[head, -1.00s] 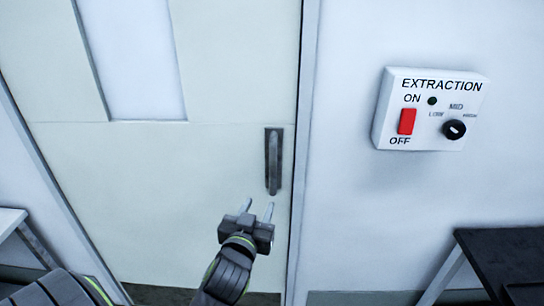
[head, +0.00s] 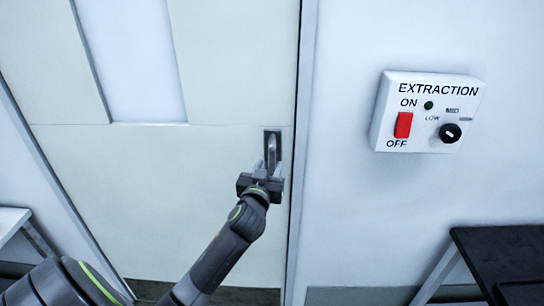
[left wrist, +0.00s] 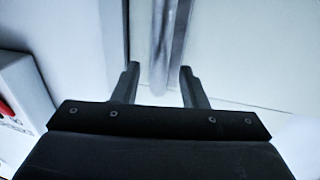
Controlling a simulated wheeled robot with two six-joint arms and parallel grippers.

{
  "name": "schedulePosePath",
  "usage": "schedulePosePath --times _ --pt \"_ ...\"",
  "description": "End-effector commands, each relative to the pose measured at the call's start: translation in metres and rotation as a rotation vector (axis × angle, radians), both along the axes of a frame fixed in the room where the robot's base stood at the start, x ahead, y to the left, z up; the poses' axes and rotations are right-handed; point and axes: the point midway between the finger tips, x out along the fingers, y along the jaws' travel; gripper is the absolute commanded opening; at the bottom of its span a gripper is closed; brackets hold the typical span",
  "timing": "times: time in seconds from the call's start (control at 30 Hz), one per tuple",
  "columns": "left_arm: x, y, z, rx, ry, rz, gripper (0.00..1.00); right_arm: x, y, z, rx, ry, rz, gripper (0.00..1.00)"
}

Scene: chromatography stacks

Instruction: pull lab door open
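The pale lab door (head: 180,200) fills the left and middle of the head view and looks shut in its frame. Its upright grey handle (head: 272,146) is near the door's right edge. My left gripper (head: 267,168) is at the lower part of the handle, its two fingers apart. In the left wrist view the handle bar (left wrist: 163,50) stands between the open fingertips (left wrist: 160,78), with a gap visible on both sides. The handle's lower end is hidden by the gripper in the head view. My right gripper is not in view.
A white extraction switch box (head: 427,112) is on the wall right of the door. A dark-topped table (head: 500,255) stands at the lower right, and a white table (head: 14,222) at the left edge.

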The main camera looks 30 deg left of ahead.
Motion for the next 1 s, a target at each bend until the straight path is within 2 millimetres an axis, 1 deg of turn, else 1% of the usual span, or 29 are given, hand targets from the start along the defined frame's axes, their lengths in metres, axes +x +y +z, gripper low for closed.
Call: schedulePosePath --times 0.03,0.1,0.3,0.47,0.7,0.73,0.77,1.0 --pt "0.008 0.003 0.002 0.002 0.001 0.001 0.39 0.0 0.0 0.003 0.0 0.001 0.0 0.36" --pt "0.017 0.007 0.002 0.002 0.001 0.001 0.39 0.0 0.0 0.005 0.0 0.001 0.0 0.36" --pt "0.034 0.013 0.001 0.001 0.001 0.001 0.39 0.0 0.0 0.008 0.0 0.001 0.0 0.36" --pt "0.04 0.015 0.0 -0.001 0.0 0.0 0.39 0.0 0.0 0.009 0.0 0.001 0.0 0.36" --pt "0.04 0.015 0.0 0.0 0.0 0.0 0.39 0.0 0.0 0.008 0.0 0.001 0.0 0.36" --pt "0.04 0.015 0.0 0.0 0.0 0.0 0.38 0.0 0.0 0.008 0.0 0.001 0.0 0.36" --pt "0.04 0.015 0.0 0.0 0.0 0.0 0.34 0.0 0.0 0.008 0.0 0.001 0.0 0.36" --pt "0.04 0.015 0.0 0.0 0.001 0.0 0.02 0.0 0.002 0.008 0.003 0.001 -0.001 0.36"
